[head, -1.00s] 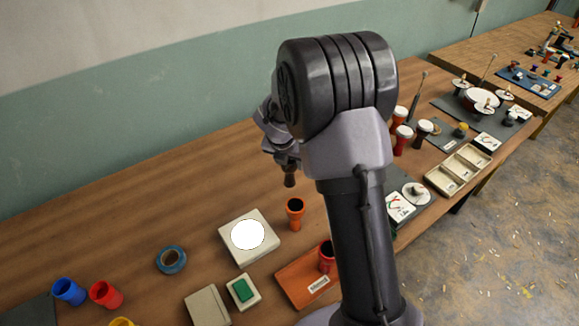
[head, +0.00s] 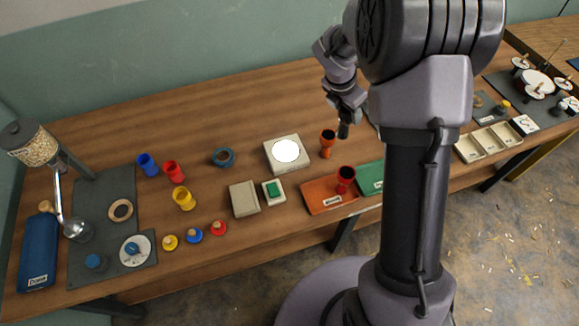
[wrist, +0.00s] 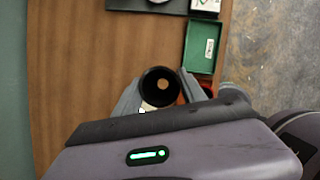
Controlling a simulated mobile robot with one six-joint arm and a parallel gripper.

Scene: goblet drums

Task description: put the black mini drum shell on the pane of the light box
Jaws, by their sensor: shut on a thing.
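The black mini drum shell is held upright in my gripper (head: 346,108). In the wrist view, its round dark rim and hollow inside (wrist: 149,82) show between the two fingers (wrist: 160,92). In the head view it is a small dark cylinder (head: 343,131) below the fingers, clear of the table as far as I can tell. The light box (head: 272,160) is a pale square box with a bright round white pane (head: 287,151). It lies to the left of my gripper in the head view, and nothing rests on its pane.
An orange goblet shell (head: 327,145) stands between the light box and my gripper.

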